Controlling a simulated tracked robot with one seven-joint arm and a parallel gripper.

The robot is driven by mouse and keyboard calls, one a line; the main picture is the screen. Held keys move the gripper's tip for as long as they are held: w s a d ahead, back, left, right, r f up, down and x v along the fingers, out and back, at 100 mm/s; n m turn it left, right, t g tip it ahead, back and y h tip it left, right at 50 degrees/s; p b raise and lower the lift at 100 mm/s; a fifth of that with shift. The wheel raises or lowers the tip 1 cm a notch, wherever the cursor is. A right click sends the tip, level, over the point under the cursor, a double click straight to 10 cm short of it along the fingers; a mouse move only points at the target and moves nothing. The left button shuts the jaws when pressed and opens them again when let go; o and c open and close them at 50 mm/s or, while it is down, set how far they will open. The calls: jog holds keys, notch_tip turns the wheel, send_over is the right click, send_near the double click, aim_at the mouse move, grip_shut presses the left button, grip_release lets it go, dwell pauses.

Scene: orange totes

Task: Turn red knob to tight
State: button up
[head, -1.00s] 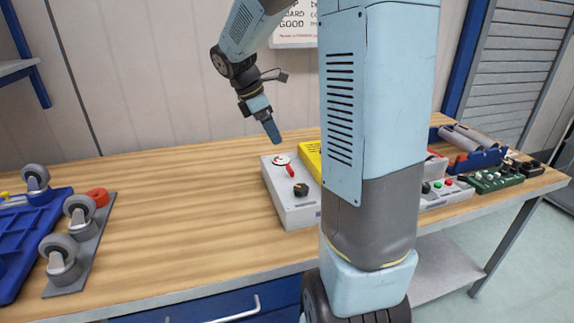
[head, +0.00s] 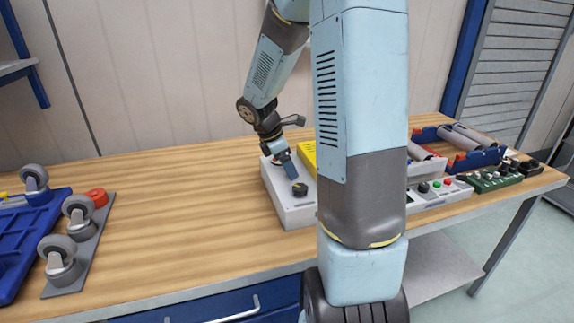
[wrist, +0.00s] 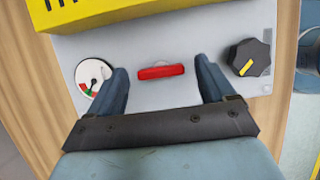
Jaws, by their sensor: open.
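The red knob (wrist: 161,72) is a flat bar-shaped handle on the face of a light grey box (wrist: 200,45). The fingers are open, with a gap on both sides of the knob. A white dial gauge (wrist: 92,72) with a red and green band is left of the knob. A black knob (wrist: 249,58) with a yellow mark is right of it. In the head view my gripper (head: 289,168) is over the box (head: 298,212) and hides the red knob.
A yellow block (wrist: 130,12) stands along the box's far edge. Right of my arm are a control box with coloured buttons (head: 437,190) and a green board (head: 497,177). Casters (head: 62,260) and a blue tray (head: 20,230) lie at left. The table's middle left is clear.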

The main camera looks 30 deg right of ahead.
jog(key=shift+d+f, duration=0.1)
jog(key=shift+f, duration=0.05)
jog(key=c, duration=1.1)
